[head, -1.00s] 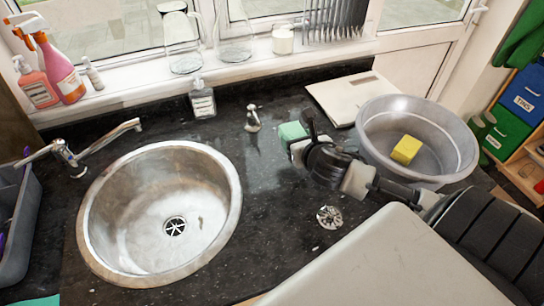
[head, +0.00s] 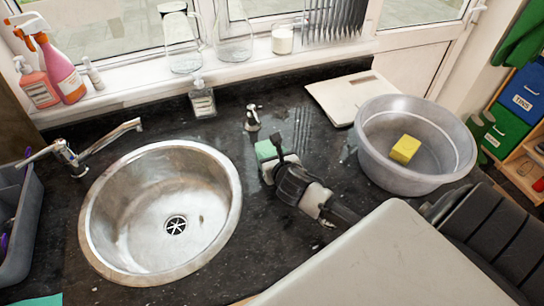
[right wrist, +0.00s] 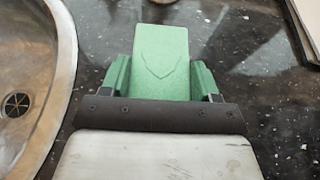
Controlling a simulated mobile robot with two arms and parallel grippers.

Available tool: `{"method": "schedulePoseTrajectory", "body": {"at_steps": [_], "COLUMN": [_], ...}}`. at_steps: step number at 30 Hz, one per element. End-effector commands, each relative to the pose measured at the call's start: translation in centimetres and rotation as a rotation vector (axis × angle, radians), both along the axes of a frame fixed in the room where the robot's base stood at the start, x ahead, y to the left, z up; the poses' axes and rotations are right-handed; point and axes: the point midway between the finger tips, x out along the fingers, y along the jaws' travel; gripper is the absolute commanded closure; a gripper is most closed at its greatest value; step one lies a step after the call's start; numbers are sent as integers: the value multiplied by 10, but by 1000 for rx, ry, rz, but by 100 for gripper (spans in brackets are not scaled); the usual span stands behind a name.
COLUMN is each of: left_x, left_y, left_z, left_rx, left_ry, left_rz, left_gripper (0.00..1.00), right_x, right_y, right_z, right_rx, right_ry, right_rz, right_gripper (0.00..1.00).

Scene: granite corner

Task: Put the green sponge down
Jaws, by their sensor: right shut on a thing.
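The green sponge (head: 266,150) is between the fingers of my right gripper (head: 270,162), just right of the round sink. In the right wrist view the sponge (right wrist: 160,55) sticks out past the two green fingertips of the right gripper (right wrist: 163,78), which press on its sides. The sponge is low over the dark counter (right wrist: 245,50); I cannot tell whether it touches it. My left gripper is not in view.
The round metal sink (head: 105,165) is left of the sponge. A grey basin (head: 440,180) with a yellow sponge (head: 405,149) in it stands to the right. A small tap (head: 252,118) and a soap bottle (head: 202,100) stand behind. A pale board (head: 335,95) lies at the back.

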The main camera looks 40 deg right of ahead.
Motion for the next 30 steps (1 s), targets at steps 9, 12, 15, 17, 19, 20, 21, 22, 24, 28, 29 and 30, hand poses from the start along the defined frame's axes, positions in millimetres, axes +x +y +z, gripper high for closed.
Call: {"method": "schedulePoseTrajectory", "body": {"at_steps": [9, 12, 15, 17, 19, 20, 21, 22, 24, 28, 29, 30], "left_x": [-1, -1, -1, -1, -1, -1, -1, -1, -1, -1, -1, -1], "left_y": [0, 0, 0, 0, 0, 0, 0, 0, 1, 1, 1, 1], "left_z": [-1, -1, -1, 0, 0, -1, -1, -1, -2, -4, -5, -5], "left_rx": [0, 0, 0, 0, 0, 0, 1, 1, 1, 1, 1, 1], "left_ry": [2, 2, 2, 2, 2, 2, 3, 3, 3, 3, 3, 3], "left_rz": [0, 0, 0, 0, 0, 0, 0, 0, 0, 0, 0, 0], "left_gripper": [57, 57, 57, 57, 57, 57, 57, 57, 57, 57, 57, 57], "right_x": [0, 0, 0, 0, -2, -4, -9, -12, -24, -50, -56, -64], "right_y": [0, 0, 0, 0, 0, 1, 2, 3, 5, 12, 13, 15], "right_z": [-2, -2, -2, -1, 1, 1, 3, 5, 9, 20, 22, 25], "right_rx": [0, 0, 0, 0, 0, -1, -2, -2, -3, -3, -1, -1], "right_ry": [0, 0, 0, 0, 0, 1, 1, 1, 2, 2, 2, 2], "right_rz": [0, 0, 0, 0, 0, 0, 1, 2, 2, 3, 3, 3], "right_gripper": [14, 14, 14, 14, 14, 14, 14, 14, 14, 14, 14, 14]}}
